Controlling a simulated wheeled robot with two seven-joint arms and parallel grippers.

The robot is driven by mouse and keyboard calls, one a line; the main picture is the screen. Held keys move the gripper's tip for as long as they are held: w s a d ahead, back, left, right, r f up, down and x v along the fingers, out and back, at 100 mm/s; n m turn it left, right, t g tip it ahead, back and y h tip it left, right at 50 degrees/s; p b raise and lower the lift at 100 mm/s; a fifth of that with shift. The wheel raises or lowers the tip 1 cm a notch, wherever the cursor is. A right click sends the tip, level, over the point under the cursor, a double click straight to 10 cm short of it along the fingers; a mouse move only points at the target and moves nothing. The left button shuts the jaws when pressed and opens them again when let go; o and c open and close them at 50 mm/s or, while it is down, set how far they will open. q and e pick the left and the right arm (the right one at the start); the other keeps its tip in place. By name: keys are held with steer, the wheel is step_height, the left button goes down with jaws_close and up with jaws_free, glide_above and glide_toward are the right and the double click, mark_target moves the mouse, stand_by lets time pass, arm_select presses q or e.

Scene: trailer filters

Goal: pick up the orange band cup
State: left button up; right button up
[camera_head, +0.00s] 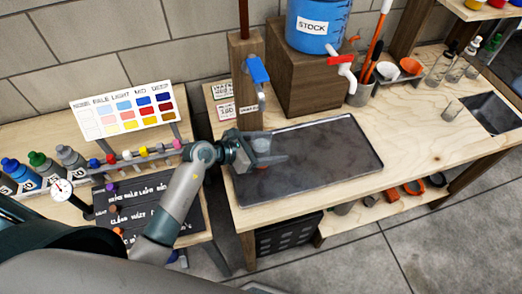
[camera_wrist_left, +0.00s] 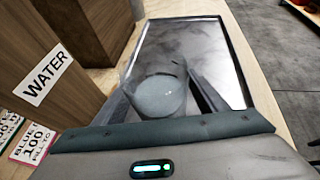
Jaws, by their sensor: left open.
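A clear, greyish cup (camera_head: 262,144) stands near the left end of the dark tray (camera_head: 335,150), with a small orange patch low on it in the head view. In the left wrist view the cup (camera_wrist_left: 158,97) shows from above, its round mouth between my fingers; no band can be made out there. My left gripper (camera_head: 273,150) is open, with a finger on either side of the cup. I cannot tell whether the fingers touch it. My right gripper is not in view.
A wooden post with a blue tap (camera_head: 257,70) stands close behind my left gripper. A blue stock tank (camera_head: 318,22) sits on a wooden block behind the tray. Glass bottles (camera_head: 455,65) and a sink (camera_head: 492,112) are at right. The tray's right part is clear.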

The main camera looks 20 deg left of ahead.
mark_target(269, 139)
arm_select(q)
steer(key=c, duration=1.3)
steer(key=shift+r, duration=0.4)
steer(key=shift+r+b, duration=0.55)
steer(key=shift+r, duration=0.9)
steer(key=shift+d+r, duration=0.1)
steer(key=shift+r, duration=0.15)
steer(key=s+d+r+b, duration=0.2)
steer(key=s+d+r, duration=0.4)
steer(key=d, duration=0.3)
steer(key=shift+d+r, duration=0.25)
steer(key=shift+r, duration=0.15)
steer(key=shift+s, duration=0.2)
